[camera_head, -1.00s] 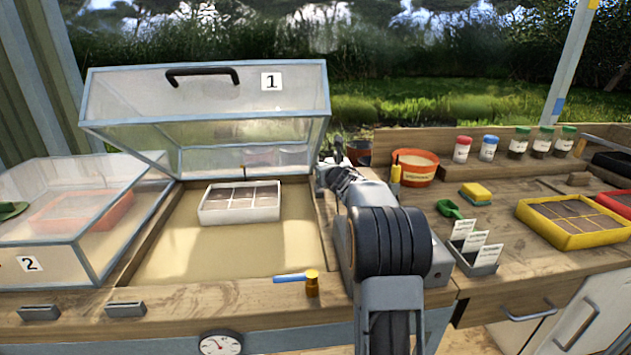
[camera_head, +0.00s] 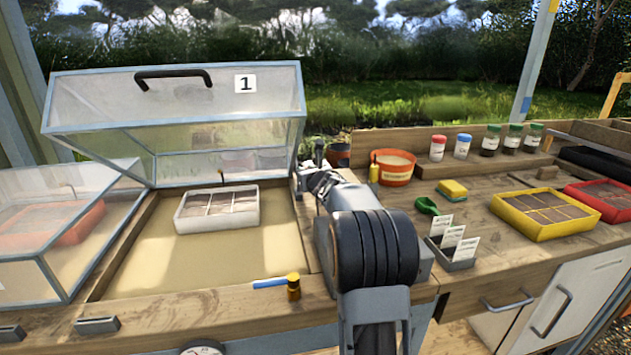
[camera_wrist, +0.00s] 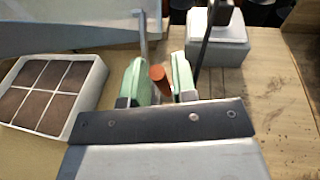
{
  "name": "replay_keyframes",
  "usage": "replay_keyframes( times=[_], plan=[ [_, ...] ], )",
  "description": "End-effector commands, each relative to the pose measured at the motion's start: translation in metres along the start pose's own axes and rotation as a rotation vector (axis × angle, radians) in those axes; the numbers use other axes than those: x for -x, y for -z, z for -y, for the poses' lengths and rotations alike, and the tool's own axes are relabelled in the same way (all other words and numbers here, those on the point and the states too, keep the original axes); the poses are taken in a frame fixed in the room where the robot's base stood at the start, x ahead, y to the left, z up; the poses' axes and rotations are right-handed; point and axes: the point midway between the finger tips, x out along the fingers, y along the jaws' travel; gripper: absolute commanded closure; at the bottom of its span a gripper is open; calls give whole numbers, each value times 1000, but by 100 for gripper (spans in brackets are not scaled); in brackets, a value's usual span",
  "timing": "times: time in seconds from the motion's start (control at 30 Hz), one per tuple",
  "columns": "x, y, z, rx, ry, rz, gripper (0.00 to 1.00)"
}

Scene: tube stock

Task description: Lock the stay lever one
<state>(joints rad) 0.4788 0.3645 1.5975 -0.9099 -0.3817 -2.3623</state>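Cold frame one (camera_head: 62,110), with number 1 on its lid, stands with the lid raised. In the wrist view, my gripper (camera_wrist: 162,85) has its two pale green fingers apart, on either side of an upright orange-red tip (camera_wrist: 158,76), perhaps the lever's end. I cannot tell whether either finger touches it. Beside the right finger, a dark rod (camera_wrist: 204,45) rises by a grey block (camera_wrist: 228,50). In the head view my arm reaches to the frame's right side and hides most of this spot. A blue handle (camera_head: 268,283) with a brass knob (camera_head: 293,287) lies at the front edge.
A white seed tray (camera_head: 188,221), also in the wrist view (camera_wrist: 92,85), sits inside frame one. A second, closed frame (camera_head: 45,270) stands left. On the right bench are an orange pot (camera_head: 394,172), a yellow tray (camera_head: 545,232), seed packets (camera_head: 452,243) and several jars.

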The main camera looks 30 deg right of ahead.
Motion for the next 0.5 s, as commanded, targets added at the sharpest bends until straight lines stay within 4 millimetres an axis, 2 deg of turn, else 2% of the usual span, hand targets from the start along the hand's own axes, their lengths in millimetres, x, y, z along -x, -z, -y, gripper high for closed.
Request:
replay_keyframes(
  times=[0.3,0.5],
  plan=[
    [66,0,0,1,2,1,75],
    [97,-1,0,1,2,1,75]
  ],
)
